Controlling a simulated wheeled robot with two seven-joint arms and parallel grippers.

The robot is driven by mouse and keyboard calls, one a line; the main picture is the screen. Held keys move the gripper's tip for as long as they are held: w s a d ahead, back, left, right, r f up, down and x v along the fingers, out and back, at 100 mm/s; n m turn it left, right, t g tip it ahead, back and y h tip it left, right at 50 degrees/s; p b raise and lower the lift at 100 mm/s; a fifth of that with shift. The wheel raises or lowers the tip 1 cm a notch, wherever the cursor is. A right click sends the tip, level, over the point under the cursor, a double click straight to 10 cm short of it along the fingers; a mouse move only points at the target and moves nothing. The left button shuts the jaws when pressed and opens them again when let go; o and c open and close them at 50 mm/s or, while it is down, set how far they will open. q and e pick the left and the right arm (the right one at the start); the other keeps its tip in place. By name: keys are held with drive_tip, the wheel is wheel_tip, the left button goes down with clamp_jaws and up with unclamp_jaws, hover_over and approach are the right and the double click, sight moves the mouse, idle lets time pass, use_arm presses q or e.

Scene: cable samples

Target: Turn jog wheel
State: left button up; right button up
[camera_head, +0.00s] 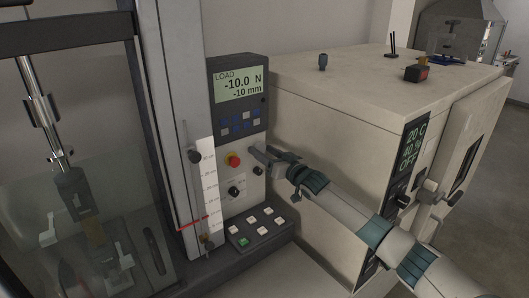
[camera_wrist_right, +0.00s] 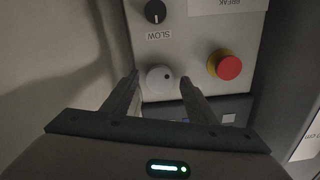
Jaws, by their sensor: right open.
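The jog wheel (camera_wrist_right: 158,78) is a small pale grey disc with a dark dot near its edge, on a light panel in the right wrist view. My right gripper (camera_wrist_right: 159,80) is open. Its two fingertips stand on either side of the wheel, with a narrow gap showing at each side. How deep the tips reach along the wheel I cannot tell. In the head view, my right gripper (camera_head: 262,154) is at the right edge of the machine's control panel (camera_head: 215,199) and largely hides the wheel there. My left gripper is not in view.
A red stop button (camera_wrist_right: 229,67) with a yellow collar sits beside the wheel, and a black knob (camera_wrist_right: 155,12) marked SLOW is close by. A display (camera_head: 240,84) reads LOAD -10.0 N, -10 mm. A large beige cabinet (camera_head: 330,105) stands behind my right arm.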

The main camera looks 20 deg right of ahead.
drive_tip(key=c, duration=1.1)
drive_tip(key=shift+o, duration=0.2)
drive_tip(key=shift+f+n+b, duration=0.1)
drive_tip(key=shift+n+b, duration=0.45)
drive_tip(key=shift+n, duration=1.75)
drive_tip(key=o, duration=1.1)
drive_tip(key=shift+c, duration=0.2)
drive_tip(key=shift+s, duration=0.1)
